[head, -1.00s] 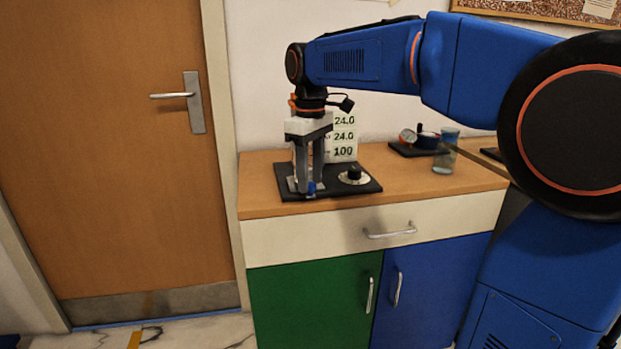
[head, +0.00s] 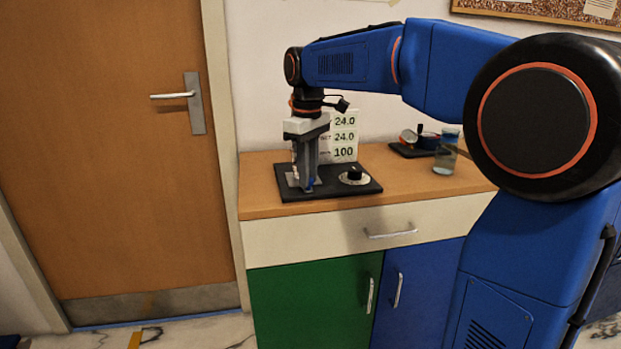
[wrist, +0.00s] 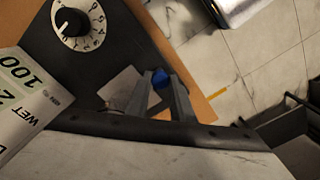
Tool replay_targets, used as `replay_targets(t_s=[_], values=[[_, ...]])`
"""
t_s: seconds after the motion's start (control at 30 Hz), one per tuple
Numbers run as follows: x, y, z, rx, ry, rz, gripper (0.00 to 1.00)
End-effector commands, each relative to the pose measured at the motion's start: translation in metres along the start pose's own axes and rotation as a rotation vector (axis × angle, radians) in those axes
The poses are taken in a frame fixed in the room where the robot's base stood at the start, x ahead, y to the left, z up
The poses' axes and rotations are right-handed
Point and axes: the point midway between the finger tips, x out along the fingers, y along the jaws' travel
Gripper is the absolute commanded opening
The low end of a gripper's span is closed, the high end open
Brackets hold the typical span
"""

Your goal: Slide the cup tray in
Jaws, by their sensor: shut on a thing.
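My gripper (head: 308,187) points straight down over the front of a black base plate (head: 340,190) on the cabinet top. Its fingers are shut on a small blue knob (wrist: 160,79), which shows between them in the wrist view. A flat grey metal piece, which looks like the cup tray (wrist: 120,88), lies on the base next to the fingers. It shows partly beside the fingers in the head view (head: 292,180). The fingers hide where the knob joins the tray, and no cup can be made out there.
A black dial on a white scale (head: 354,175) sits right of my gripper, with a white number card (head: 344,135) behind. A glass of liquid (head: 446,154) and a gauge on a dark plate (head: 408,138) stand farther right. Wood top between is clear.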

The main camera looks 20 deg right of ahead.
Motion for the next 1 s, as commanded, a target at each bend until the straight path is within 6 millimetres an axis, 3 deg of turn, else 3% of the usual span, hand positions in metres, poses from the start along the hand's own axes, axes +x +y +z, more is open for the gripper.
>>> replay_targets(t_s=[0.3,0.73,0.77,0.8,1.0], values=[[-0.001,0.035,-0.035,0.001,0.003,0.001,0.0],[-0.002,0.041,-0.041,0.001,0.007,0.005,0.0],[-0.002,0.041,-0.041,0.001,0.007,0.005,0.28],[-0.002,0.041,-0.041,0.001,0.007,0.005,0.38],[-0.001,0.04,-0.04,0.0,0.004,0.003,0.4]])
